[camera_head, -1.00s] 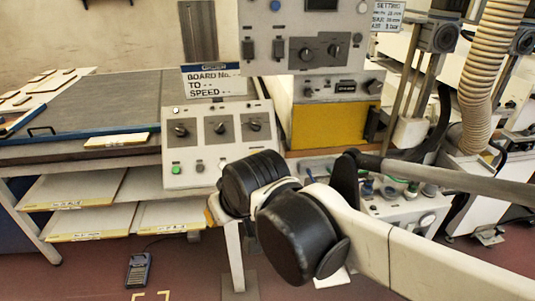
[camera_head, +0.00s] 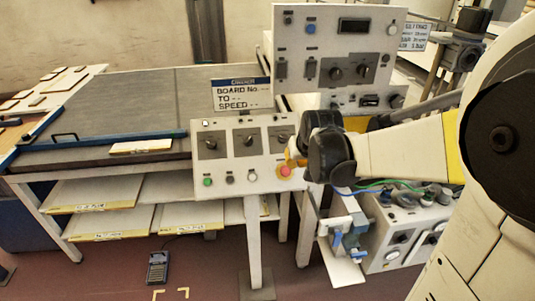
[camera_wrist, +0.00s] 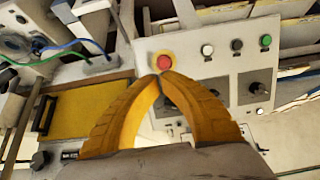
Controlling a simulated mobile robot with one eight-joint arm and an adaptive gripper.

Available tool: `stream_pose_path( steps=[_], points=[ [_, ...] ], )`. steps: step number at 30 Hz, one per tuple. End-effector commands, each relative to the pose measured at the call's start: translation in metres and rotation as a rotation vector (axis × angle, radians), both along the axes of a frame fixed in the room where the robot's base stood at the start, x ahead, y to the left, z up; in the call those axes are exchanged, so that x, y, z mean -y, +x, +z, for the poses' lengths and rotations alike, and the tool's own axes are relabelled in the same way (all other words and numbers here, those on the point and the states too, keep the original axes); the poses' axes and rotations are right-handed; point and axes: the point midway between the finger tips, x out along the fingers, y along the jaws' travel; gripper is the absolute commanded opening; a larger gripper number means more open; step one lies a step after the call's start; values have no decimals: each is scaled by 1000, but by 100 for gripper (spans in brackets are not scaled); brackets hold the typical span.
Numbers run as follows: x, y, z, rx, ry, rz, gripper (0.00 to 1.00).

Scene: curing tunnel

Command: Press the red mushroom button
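The red mushroom button (camera_head: 285,171), on a yellow ring, sits at the lower right of the white sloped control panel (camera_head: 225,165). In the wrist view the button (camera_wrist: 164,62) is right at the fingertips of my gripper (camera_wrist: 161,75). The two yellow fingers come together at their tips, with nothing between them. Whether the tips touch the button or stop just short, I cannot tell. In the head view my gripper (camera_head: 290,157) is a small orange patch just above the button, mostly hidden by my wrist.
Green (camera_head: 207,182), black and white buttons sit left of the red one, below several rotary knobs. A taller white panel (camera_head: 335,50) stands behind. A white box with cables (camera_head: 415,225) is at right.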

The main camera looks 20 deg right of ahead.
Motion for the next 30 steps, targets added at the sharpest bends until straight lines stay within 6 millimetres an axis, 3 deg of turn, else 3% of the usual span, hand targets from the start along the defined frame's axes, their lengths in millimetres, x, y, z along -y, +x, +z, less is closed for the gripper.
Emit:
stream_pose_path(
  steps=[8, 21, 30],
  points=[
    [2, 7, -12, 0, 0, 0, 0],
    [15, 56, -87, 0, 1, 1, 0],
    [22, 80, -109, 0, 1, 1, 0]
  ],
)
